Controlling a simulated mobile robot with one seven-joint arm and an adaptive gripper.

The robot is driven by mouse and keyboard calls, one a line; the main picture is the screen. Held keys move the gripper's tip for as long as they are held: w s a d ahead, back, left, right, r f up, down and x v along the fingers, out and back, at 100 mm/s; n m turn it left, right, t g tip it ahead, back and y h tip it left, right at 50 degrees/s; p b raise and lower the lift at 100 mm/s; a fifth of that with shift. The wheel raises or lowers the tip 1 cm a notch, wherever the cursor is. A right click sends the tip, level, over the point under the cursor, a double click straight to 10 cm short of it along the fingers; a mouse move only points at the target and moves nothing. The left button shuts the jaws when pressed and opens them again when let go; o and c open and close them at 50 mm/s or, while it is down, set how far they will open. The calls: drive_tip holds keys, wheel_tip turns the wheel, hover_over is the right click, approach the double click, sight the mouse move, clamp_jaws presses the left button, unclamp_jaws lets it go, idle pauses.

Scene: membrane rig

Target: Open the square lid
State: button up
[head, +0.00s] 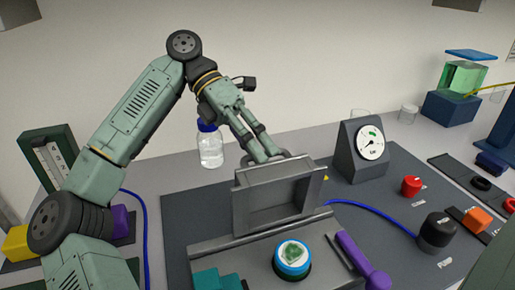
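The square lid (280,196) is a grey frame with a hollow inner face turned toward the camera. It stands raised, near upright, at the back of a grey base (236,252). A rounded handle (289,157) shows at its top edge. My gripper (264,151) reaches down from upper left to that top edge, at or very near the handle. Its fingertips are partly hidden there, so I cannot tell whether they grip it. On the base in front of the lid sits a blue-ringed round piece (292,259) with a green and white top.
A purple lever (362,262) lies right of the round piece. A gauge box (361,150) stands right of the lid, and a blue-capped bottle (210,145) stands behind left. A blue cable, red knob (411,186) and black knob (437,231) are at right.

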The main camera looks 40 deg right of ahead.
drive_tip(key=shift+w, duration=0.1)
drive_tip(key=v, duration=0.7)
drive_tip(key=shift+r, duration=0.15)
idle(0.4)
drive_tip(key=shift+w, duration=0.1)
drive_tip(key=shift+a, duration=0.1)
idle(0.4)
